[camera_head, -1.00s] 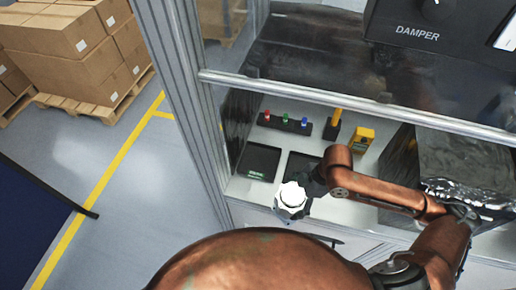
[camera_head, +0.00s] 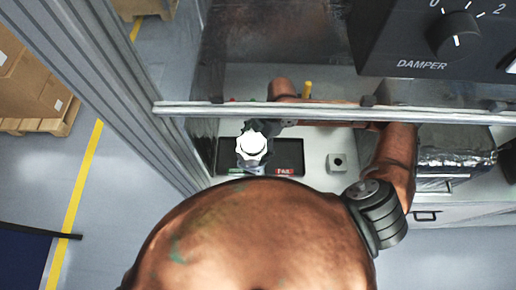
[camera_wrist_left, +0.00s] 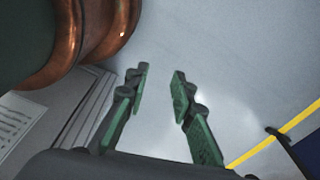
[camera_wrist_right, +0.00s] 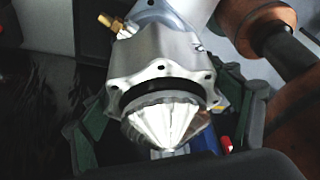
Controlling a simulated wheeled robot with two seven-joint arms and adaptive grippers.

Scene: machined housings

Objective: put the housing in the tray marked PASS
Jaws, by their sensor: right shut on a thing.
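The silver housing (camera_wrist_right: 150,55) has a scalloped flange, a brass fitting and a ribbed cone end. In the head view the housing (camera_head: 252,143) looks bright white and is above the dark trays. My right gripper (camera_wrist_right: 168,125) is shut on it, fingers on either side. The left tray (camera_head: 228,158) has a green label, too small to read, and is partly hidden by the housing and gripper. The right tray (camera_head: 290,152) has a red label that appears to read FAIL. My left gripper (camera_wrist_left: 160,73) is open and empty over the floor.
A metal bar (camera_head: 300,108) crosses in front of the cabinet above my right arm. A small grey block with a hole (camera_head: 337,162) stands right of the trays. A foil-wrapped box (camera_head: 455,155) is farther right, and a frame post (camera_head: 100,85) is at the left.

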